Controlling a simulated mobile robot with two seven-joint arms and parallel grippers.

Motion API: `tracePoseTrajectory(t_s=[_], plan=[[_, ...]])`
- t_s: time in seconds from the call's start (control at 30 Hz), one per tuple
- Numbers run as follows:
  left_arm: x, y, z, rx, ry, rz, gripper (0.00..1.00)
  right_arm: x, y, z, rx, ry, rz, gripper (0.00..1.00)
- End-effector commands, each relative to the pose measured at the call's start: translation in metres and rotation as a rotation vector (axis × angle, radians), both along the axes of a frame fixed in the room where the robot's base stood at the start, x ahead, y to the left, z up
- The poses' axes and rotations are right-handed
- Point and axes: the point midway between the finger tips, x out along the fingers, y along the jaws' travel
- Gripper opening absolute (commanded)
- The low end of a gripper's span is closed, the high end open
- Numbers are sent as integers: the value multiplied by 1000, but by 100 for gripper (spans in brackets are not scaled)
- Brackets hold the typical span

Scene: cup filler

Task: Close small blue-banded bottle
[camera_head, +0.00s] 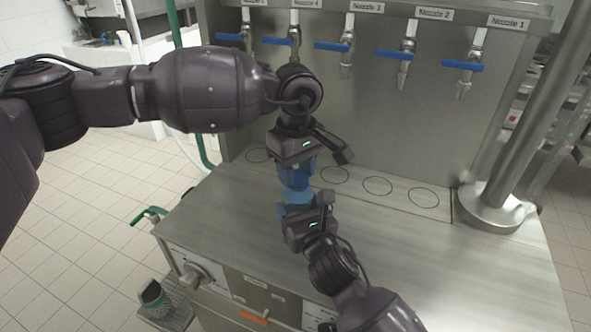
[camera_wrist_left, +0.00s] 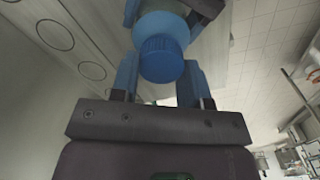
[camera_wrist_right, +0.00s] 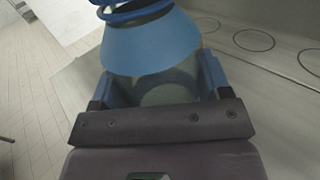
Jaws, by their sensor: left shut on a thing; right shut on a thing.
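My left gripper (camera_head: 297,166) is above the worktop, shut on a blue ribbed cap (camera_wrist_left: 160,60), which shows between its fingers in the left wrist view. My right gripper (camera_head: 298,208) is just below and nearer, shut on the small blue-banded bottle (camera_head: 299,196). In the right wrist view the bottle's wide blue band (camera_wrist_right: 150,45) shows beyond the fingers, with a paler part between them. The cap and bottle are close together in line. The fingers hide the joint, so I cannot tell whether the cap is seated.
The steel worktop (camera_head: 400,258) is clear around the grippers. Several marked circles (camera_head: 378,186) run along its back, below nozzles with blue levers (camera_head: 403,54). A steel post (camera_head: 493,205) stands at the right. A green-handled valve (camera_head: 148,215) sits at the left edge.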

Motion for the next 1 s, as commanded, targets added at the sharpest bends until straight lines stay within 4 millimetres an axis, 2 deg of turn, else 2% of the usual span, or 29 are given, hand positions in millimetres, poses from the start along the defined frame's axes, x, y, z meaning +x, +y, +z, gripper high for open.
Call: tracePoseTrajectory(t_s=[0.8, 1.0], plan=[[0, -7, 0, -1, -1, -1180, 20, 0, 0, -1, -1, 2, 0, 4], [-1, -8, 0, 0, -1, -1420, 20, 0, 0, -1, -1, 2, 0, 4]])
